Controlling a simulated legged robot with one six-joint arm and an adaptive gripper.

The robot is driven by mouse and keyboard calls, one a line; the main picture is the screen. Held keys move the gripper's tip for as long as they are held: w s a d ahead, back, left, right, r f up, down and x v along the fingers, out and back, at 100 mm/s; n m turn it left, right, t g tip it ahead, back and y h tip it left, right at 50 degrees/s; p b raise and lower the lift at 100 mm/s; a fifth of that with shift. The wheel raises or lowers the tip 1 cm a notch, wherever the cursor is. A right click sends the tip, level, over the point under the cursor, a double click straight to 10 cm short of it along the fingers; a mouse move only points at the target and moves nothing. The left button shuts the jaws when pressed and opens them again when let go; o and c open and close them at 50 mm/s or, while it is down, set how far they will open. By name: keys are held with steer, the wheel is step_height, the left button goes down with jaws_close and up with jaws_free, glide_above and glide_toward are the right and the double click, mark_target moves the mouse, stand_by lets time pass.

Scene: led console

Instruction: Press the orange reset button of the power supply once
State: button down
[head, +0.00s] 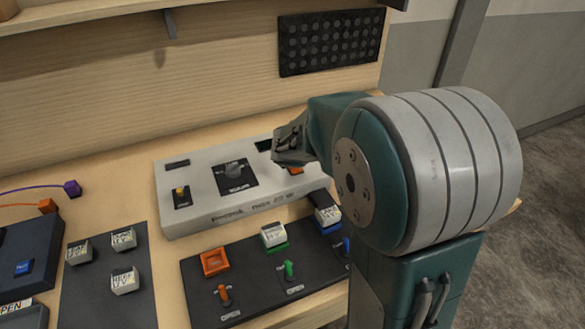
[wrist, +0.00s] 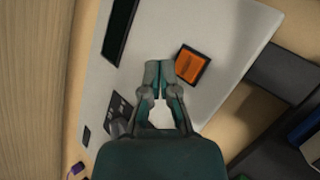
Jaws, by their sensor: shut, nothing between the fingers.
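The power supply (head: 208,207) is a light grey box on the wooden bench; its pale top also fills the middle of the wrist view (wrist: 222,40). The orange reset button (wrist: 192,66) sits in a dark square frame on that top. In the head view only a sliver of the button (head: 296,170) shows beside my gripper (head: 283,158). My gripper is shut and empty. In the wrist view its fingertips (wrist: 159,72) are just left of the button, over the pale top. I cannot tell whether they touch the surface.
A dark knob panel (head: 236,178) and a small switch (head: 181,196) sit on the same box. A black panel with sockets and small levers (head: 258,272) lies in front. White labelled cubes (head: 123,240) stand on a dark plate at left. A wooden wall rises behind.

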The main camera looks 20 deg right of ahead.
steer(key=shift+d+f, duration=0.55)
steer(key=shift+f, duration=0.45)
steer(key=shift+a, duration=0.4)
steer(key=shift+d, duration=0.25)
steer(key=shift+a, duration=0.15)
steer(key=shift+f, duration=0.1)
steer(key=shift+s+f, duration=0.1)
steer(key=shift+f, duration=0.15)
